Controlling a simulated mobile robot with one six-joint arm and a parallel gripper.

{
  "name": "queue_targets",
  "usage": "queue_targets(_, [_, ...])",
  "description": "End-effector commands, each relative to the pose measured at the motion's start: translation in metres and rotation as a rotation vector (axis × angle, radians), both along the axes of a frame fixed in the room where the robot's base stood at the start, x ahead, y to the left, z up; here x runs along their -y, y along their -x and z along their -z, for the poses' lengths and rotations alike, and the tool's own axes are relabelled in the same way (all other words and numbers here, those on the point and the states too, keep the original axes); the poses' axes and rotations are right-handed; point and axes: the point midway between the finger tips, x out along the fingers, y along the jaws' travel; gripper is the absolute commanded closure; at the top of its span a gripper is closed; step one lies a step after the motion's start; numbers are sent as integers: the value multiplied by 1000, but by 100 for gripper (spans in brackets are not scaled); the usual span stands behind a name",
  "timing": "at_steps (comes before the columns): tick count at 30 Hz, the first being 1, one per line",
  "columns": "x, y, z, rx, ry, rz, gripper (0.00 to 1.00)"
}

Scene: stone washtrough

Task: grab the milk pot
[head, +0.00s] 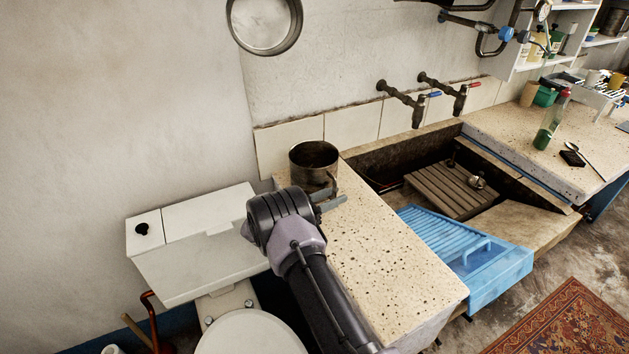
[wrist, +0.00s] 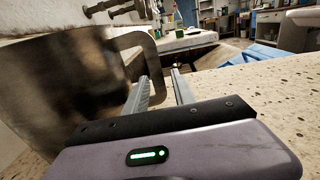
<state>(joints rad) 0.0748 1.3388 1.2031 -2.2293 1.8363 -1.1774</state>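The milk pot (head: 313,158) is a worn metal pot with a loop handle. It stands upright on the speckled stone counter (head: 385,262), near the wall end. In the wrist view, the pot (wrist: 60,85) fills the left side, and its handle (wrist: 155,62) reaches to the right. My gripper (head: 338,194) is low beside the pot on its handle side. In the wrist view, the two fingers of my gripper (wrist: 160,77) are apart, and the upright part of the handle appears between their tips. A gap shows beside the right finger. The handle's lower end is partly hidden.
A stone trough (head: 400,158) with a wooden slatted board (head: 450,189) and a blue plastic rack (head: 470,250) lies right of the counter. A white cistern (head: 195,240) is at left. Two taps (head: 410,100) stick out from the wall. The front counter is clear.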

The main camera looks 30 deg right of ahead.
Motion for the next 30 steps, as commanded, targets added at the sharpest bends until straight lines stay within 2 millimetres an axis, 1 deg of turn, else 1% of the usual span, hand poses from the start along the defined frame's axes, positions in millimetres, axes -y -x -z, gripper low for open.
queue_targets(1, [2,0,0,0,0,-1,69])
queue_targets(5, [2,0,-1,0,0,-2,69])
queue_targets(6, [2,0,-1,0,0,-2,73])
queue_targets(10, [2,0,-1,0,0,-1,99])
queue_targets(11, [2,0,-1,0,0,-1,100])
queue_targets(30, [2,0,-1,0,-1,-1,100])
